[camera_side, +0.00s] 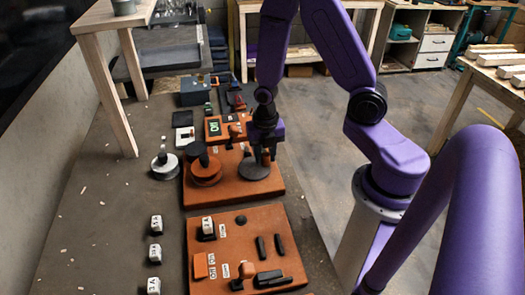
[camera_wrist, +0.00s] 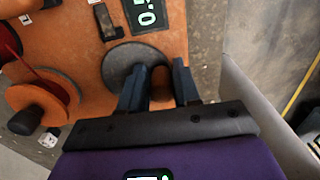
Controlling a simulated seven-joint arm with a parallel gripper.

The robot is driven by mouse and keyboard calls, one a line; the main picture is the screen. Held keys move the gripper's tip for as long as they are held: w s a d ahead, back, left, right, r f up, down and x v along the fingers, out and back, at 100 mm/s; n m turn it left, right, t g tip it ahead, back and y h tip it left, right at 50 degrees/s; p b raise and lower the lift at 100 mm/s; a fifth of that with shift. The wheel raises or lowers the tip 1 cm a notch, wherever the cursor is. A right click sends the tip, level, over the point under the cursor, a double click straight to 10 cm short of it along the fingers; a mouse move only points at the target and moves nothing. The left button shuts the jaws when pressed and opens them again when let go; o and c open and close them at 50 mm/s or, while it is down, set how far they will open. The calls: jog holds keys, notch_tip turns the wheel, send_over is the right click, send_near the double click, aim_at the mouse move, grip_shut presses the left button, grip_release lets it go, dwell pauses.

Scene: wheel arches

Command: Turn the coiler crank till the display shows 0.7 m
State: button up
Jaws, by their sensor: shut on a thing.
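The coiler is an orange board (camera_side: 232,192) with an orange spool (camera_side: 206,172) on its left and a dark grey crank disc (camera_side: 254,171) on its right. The disc also shows in the wrist view (camera_wrist: 122,61). My gripper (camera_side: 265,158) points down over the disc. In the wrist view, its two dark blue fingers (camera_wrist: 160,88) are closed around the brown crank knob (camera_wrist: 160,80), which they partly hide. The display (camera_side: 214,127) has green digits, too small to read from the side. In the wrist view the display (camera_wrist: 147,14) is cut off; a "0." shows.
A second orange board (camera_side: 225,225) with a knob and dark bars lies in front. Several white labelled blocks (camera_side: 155,253) stand to its left. A grey reel (camera_side: 165,165) sits left of the coiler. A wooden stand (camera_side: 118,80) rises at the back left.

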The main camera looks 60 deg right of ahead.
aim_at(255, 178)
jog(key=shift+s+a+f, duration=0.1)
jog(key=shift+s, duration=0.55)
jog(key=shift+s+a, duration=0.45)
jog(key=shift+a, duration=0.25)
jog(key=shift+c, duration=0.5)
jog(key=shift+s+a, duration=0.25)
jog(key=shift+a, duration=0.75)
jog(key=shift+w+a, duration=0.25)
jog(key=shift+a, duration=0.6)
jog(key=shift+o, duration=0.3)
jog(key=shift+w+a, duration=0.45)
jog(key=shift+a, duration=0.2)
jog(key=o, duration=0.7)
jog(key=shift+c, duration=0.2)
jog(key=shift+w, duration=0.1)
